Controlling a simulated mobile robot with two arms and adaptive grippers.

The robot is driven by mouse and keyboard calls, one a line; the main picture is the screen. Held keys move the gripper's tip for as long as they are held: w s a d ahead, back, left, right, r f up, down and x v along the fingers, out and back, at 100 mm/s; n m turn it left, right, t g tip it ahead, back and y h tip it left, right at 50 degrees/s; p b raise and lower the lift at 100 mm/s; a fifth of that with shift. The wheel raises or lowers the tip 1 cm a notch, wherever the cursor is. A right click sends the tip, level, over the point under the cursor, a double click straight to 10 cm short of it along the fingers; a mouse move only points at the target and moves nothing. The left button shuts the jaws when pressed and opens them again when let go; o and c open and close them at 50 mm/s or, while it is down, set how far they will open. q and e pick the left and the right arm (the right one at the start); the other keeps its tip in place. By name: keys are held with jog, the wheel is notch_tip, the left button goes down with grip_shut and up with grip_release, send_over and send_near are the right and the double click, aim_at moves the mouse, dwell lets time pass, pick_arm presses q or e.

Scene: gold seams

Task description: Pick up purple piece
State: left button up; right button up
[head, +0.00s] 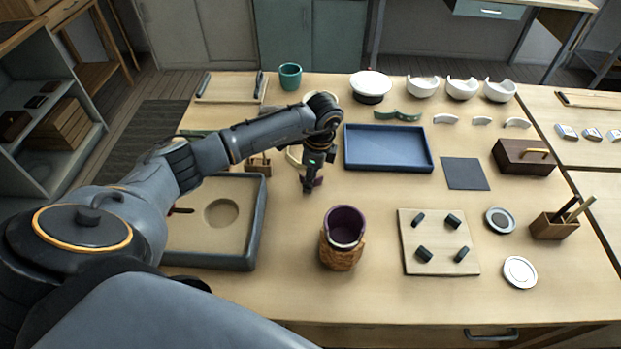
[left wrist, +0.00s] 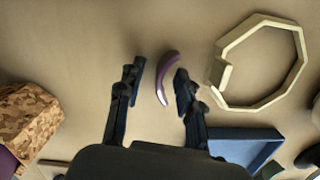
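The purple piece (left wrist: 168,76) is a small curved shard lying on the table. In the left wrist view it shows between the two fingertips of my left gripper (left wrist: 159,82), with gaps on both sides. The left gripper is open and points down at the table. In the head view this gripper (head: 309,188) hangs behind the cork-wrapped cup, and a bit of the purple piece (head: 319,181) shows beside its fingertip. A purple-lined cup (head: 345,225) stands upright in a rough cork-like sleeve (head: 341,257). My right gripper is not in view.
A pale octagonal ring (left wrist: 270,20) lies close to the piece. A blue tray (head: 388,167) is to the right of the gripper. A sand tray (head: 256,225) is to the left. A board with dark pegs (head: 437,242) stands front right.

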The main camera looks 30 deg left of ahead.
pick_arm(q)
grip_shut()
dwell(0.3)
